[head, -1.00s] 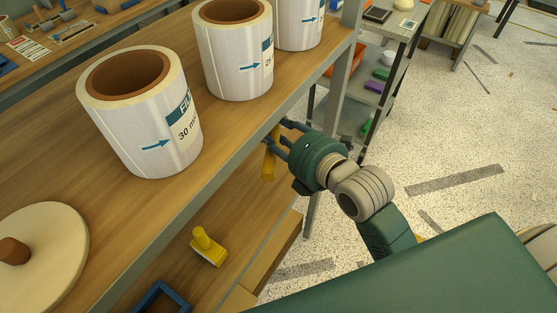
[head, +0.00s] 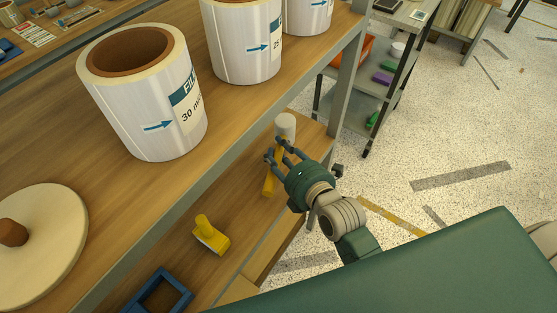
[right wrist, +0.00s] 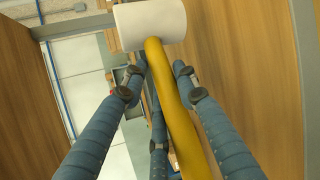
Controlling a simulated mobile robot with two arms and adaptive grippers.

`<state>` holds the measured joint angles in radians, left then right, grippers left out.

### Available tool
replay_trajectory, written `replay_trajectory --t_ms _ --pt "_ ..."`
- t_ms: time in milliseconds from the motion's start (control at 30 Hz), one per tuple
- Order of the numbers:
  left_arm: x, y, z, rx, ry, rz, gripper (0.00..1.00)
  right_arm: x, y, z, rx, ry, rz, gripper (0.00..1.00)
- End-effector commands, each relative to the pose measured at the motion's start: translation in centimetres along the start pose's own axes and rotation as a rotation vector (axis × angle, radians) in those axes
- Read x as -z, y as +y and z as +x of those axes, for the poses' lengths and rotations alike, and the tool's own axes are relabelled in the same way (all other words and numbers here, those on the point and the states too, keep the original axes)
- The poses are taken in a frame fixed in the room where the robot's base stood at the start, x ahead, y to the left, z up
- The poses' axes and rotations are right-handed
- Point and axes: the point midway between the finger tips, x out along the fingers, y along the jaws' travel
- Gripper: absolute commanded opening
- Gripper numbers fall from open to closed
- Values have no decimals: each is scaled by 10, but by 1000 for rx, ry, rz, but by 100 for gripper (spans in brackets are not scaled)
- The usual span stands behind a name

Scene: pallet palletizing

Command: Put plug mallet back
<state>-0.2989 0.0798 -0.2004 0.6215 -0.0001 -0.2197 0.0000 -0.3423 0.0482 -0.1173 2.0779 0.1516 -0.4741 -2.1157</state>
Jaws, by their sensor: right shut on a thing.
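The plug mallet has a white cylindrical head (head: 286,125) and a yellow handle (head: 267,184). My right gripper (head: 277,153) is shut on the handle, below the head, at the far end of the lower wooden shelf (head: 247,186). I cannot tell whether the mallet touches that shelf. In the right wrist view the white head (right wrist: 150,25) is beyond the fingertips, and the yellow handle (right wrist: 176,105) runs back between the blue-grey fingers. My left gripper is not in view.
A yellow handled tool (head: 210,237) and a blue frame (head: 183,291) are on the lower shelf. Large label rolls (head: 145,125) stand on the upper shelf, whose metal edge (head: 228,147) overhangs the lower one. A grey post (head: 347,75) stands behind the gripper.

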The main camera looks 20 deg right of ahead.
Motion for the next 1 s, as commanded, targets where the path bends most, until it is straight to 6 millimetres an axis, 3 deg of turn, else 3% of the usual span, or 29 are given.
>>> replay_trajectory --t_ms 300,733,767,800,867,1000 --pt "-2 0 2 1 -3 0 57 12 -30 11 -3 -3 0 0" --pt "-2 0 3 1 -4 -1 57 14 -37 13 -5 -4 -2 0" --pt "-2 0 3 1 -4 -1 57 16 -39 13 0 -1 1 33" --pt "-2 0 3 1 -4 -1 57 16 -38 13 0 -1 1 41" --pt "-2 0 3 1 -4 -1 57 16 -38 13 0 -1 1 52" --pt "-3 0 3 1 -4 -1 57 15 -38 13 0 -1 1 52"
